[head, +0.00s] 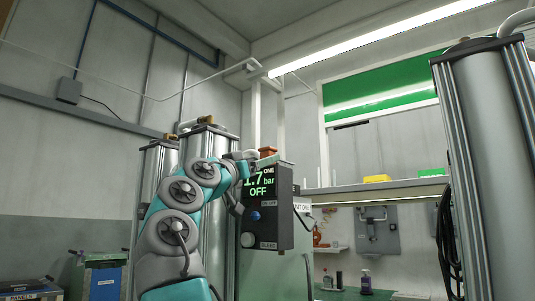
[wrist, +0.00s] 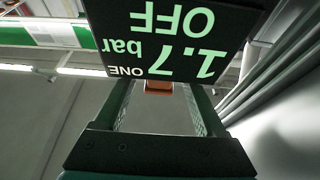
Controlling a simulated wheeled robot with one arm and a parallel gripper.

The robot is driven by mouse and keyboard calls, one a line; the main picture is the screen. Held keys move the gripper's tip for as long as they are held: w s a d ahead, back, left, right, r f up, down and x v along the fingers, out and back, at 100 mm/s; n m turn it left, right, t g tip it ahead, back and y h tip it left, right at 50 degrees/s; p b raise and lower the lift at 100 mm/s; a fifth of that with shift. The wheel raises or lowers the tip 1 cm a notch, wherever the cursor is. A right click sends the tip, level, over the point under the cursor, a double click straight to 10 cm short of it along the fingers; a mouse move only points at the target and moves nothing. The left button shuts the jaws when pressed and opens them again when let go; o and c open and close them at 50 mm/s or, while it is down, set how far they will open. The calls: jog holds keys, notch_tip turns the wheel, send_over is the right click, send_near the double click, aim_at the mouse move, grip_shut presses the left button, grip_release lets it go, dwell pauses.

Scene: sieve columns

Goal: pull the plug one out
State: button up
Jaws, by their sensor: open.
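An orange piece (head: 267,152), which may be plug one, is at the top of the box. An orange block (wrist: 158,87) also shows in the wrist view, between my fingers in the picture and partly hidden by the box. My gripper (head: 245,161) is near the top left of the box. In the wrist view my gripper (wrist: 157,90) is open, with no visible contact with the orange block.
The box has a blue button (head: 255,216) and a pale knob (head: 248,240) by a "BLEED" label. Metal columns stand behind my arm and at the far right (head: 490,170). A shelf (head: 375,189) with yellow and green items runs along the back right wall.

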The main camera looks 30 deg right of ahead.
jog(key=x, duration=0.1)
jog(key=p+x, duration=0.1)
jog(key=shift+w+d+r, duration=0.1)
jog(key=shift+d+r, duration=0.05)
jog(key=shift+r, duration=0.2)
jog(key=shift+w+d, duration=0.1)
jog(key=shift+d, duration=0.25)
grip_shut()
dwell(0.9)
